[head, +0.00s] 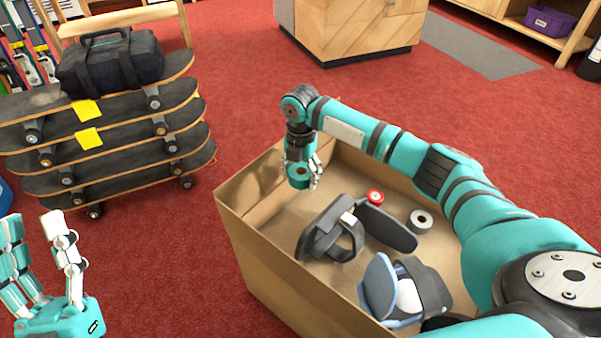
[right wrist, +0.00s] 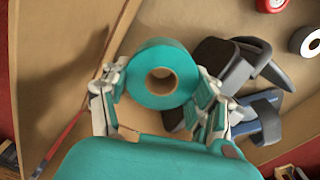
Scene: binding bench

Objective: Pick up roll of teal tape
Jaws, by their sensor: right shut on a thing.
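The roll of teal tape (head: 299,175) is held by my right gripper (head: 302,172) over the left inner side of a large cardboard box (head: 285,288). In the right wrist view the roll (right wrist: 162,73) sits between the two fingers of the right gripper (right wrist: 163,85), its brown core facing the camera. The fingers touch it on both sides. It appears raised above the box floor, though the height is hard to judge. My left gripper (head: 58,262) is at the lower left of the head view, outside the box, with its fingers apart and nothing between them.
In the box lie dark bindings (head: 333,233), blue-grey bindings (head: 400,290), a red roll (head: 375,197) and a grey-white roll (head: 420,221). Stacked skateboards (head: 110,150) with a black bag (head: 109,65) stand at the left. Red carpet is clear behind the box.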

